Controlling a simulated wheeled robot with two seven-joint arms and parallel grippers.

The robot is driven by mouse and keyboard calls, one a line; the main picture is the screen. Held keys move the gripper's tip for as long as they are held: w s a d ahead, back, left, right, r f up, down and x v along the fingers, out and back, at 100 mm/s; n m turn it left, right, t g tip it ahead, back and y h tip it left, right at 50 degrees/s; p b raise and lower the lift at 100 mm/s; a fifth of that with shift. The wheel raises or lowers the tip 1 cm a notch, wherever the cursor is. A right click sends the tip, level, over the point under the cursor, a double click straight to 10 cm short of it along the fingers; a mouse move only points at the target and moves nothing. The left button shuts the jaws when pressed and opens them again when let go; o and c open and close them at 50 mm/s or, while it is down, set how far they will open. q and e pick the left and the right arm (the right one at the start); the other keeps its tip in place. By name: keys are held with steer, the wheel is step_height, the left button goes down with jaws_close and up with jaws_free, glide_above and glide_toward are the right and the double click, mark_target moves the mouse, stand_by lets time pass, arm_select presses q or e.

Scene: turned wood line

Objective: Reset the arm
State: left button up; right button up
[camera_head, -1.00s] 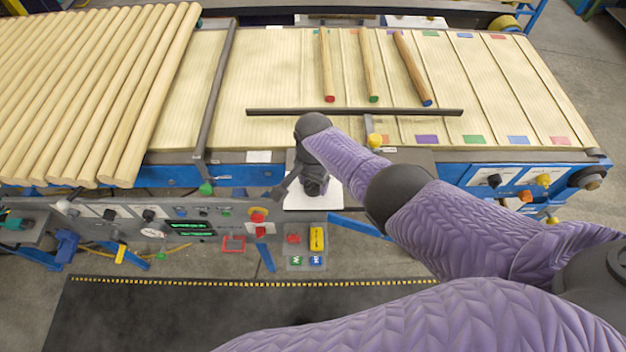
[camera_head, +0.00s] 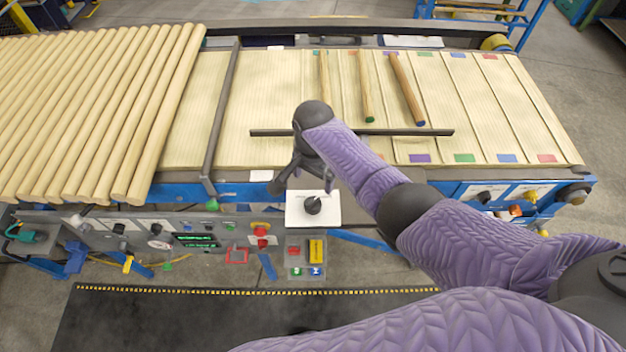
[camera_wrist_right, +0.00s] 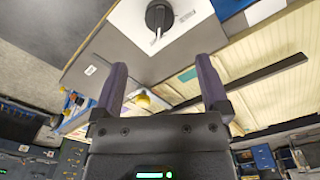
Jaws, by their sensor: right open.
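My right arm, in a purple sleeve, reaches across the head view from the lower right. Its dark gripper (camera_head: 300,180) is just above and behind a white panel (camera_head: 328,217) with a black rotary knob (camera_head: 312,205). In the right wrist view the gripper (camera_wrist_right: 160,85) has its two fingers wide apart with nothing between them. There the black knob (camera_wrist_right: 158,16) on its white panel lies beyond the fingertips, clear of them. My left gripper is in neither view.
A conveyor bears several thick wooden rods (camera_head: 110,110) at left and three thinner coloured-tip rods, one being blue-tipped (camera_head: 406,90). A dark bar (camera_head: 400,132) crosses it. A control panel with a red button (camera_head: 260,230) stands in front. The dark floor mat (camera_head: 180,320) is clear.

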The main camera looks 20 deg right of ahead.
stand_by(0.3)
steer(key=s+a+f+n+t+y, duration=0.1)
steer(key=s+f+n+t, duration=0.1)
steer(key=s+n, duration=0.7)
steer(key=s+d+r+n+t, duration=0.3)
steer(key=s+r, duration=0.4)
steer(key=s, duration=0.6)
step_height(320, 180, down, 35)
steer(key=s+d+g+h+b, duration=0.1)
steer(key=s+d+g+b, duration=0.15)
steer(key=b, duration=1.35)
steer(key=s+d+f+g+b, duration=0.1)
steer(key=s+f+b, duration=0.4)
steer(key=f, duration=0.5)
steer(key=s+d+f+g+b, duration=0.1)
steer(key=s+f+b, duration=0.5)
steer(key=f, duration=0.5)
steer(key=shift+s, duration=1.25)
